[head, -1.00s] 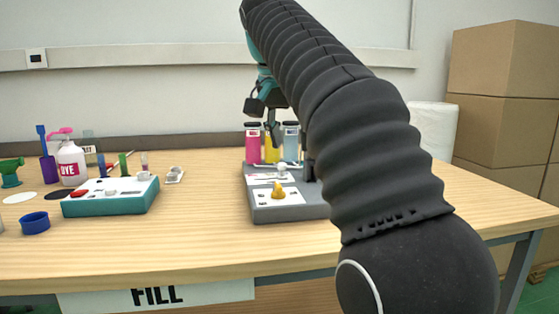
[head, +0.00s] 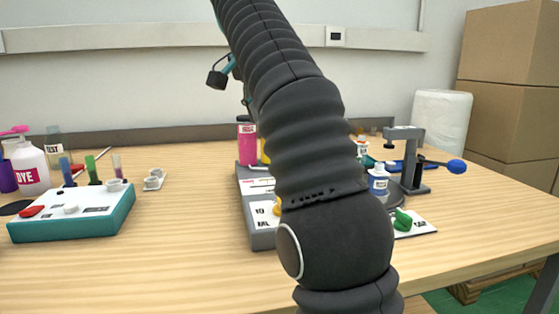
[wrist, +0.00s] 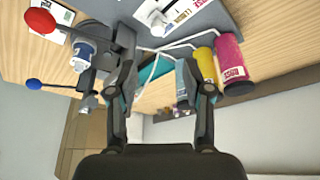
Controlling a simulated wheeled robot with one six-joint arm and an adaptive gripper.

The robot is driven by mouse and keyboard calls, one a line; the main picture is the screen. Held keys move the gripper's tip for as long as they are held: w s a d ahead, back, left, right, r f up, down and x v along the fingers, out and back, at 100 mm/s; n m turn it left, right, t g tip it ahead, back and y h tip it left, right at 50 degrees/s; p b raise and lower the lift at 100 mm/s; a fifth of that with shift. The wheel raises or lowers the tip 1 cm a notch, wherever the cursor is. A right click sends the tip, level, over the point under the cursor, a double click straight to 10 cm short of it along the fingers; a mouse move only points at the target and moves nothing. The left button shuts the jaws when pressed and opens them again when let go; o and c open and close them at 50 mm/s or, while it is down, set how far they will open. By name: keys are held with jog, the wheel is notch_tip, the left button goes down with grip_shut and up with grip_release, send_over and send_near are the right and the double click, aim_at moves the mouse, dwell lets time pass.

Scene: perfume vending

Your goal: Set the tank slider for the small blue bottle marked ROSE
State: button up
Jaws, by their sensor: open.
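A grey dispenser (head: 262,240) stands mid-table in the head view, mostly behind my arm. Its pink tank (head: 247,145) shows; it also shows in the wrist view (wrist: 231,62), beside a yellow tank (wrist: 206,66). A white slider knob (wrist: 158,27) sits on the dispenser's white panel (wrist: 178,12) in the wrist view. A small blue bottle with a white label (head: 378,183) stands right of my arm; its lettering is unreadable. It seems to show in the wrist view too (wrist: 84,54). My gripper (wrist: 155,75) is open and empty, apart from the slider.
A press with a blue-ended lever (head: 405,160) stands at the right, near a green knob (head: 402,221). At the left are a teal box with a red button (head: 75,218), a dye bottle (head: 28,168) and small grey cups (head: 153,179). The front left table is clear.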

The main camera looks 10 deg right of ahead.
jog(key=b+x, duration=0.1)
jog(key=x, duration=1.2)
jog(key=shift+d+f, duration=0.3)
grip_shut()
